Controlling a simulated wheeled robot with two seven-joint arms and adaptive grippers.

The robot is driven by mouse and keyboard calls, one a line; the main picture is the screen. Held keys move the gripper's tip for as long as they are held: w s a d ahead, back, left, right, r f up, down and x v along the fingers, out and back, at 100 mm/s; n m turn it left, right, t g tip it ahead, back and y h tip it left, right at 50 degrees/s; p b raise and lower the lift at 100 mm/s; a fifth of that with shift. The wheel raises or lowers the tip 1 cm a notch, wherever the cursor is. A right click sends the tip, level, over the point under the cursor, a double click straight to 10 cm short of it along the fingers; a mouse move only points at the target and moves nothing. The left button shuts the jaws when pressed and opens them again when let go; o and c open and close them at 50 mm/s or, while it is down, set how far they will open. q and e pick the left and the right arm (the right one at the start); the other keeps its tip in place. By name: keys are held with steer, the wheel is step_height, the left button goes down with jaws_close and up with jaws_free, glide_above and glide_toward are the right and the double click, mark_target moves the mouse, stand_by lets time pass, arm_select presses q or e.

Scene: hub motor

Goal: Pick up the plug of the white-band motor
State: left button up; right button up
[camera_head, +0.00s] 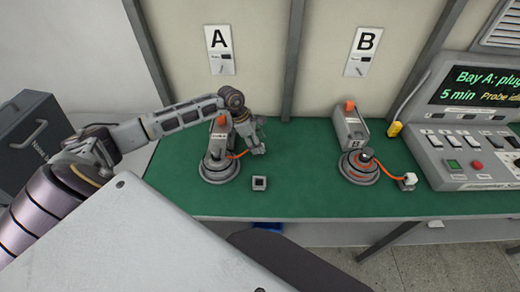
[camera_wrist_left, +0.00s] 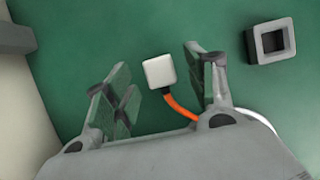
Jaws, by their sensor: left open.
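The white-band motor (camera_head: 219,168) stands on the green bench at the left, below sign A. Its orange cable (camera_head: 238,155) runs right to my left gripper (camera_head: 257,147), which hides the plug in the head view. In the left wrist view the white cube-shaped plug (camera_wrist_left: 159,71) lies on the green mat with its orange cable (camera_wrist_left: 180,105) attached. My left gripper (camera_wrist_left: 160,85) is open, its fingers on either side of the plug with gaps on both sides. My right gripper is not in view.
A control console (camera_head: 465,150) fills the right end. The bench's middle is clear.

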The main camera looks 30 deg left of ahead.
arm_select(q)
steer(key=shift+x, duration=0.85)
steer(key=shift+d+f, duration=0.1)
steer(key=shift+f, duration=0.25)
steer(key=shift+w+f, duration=0.1)
steer(key=shift+f, duration=0.15)
steer(key=shift+c, duration=0.6)
steer(key=c, duration=1.1)
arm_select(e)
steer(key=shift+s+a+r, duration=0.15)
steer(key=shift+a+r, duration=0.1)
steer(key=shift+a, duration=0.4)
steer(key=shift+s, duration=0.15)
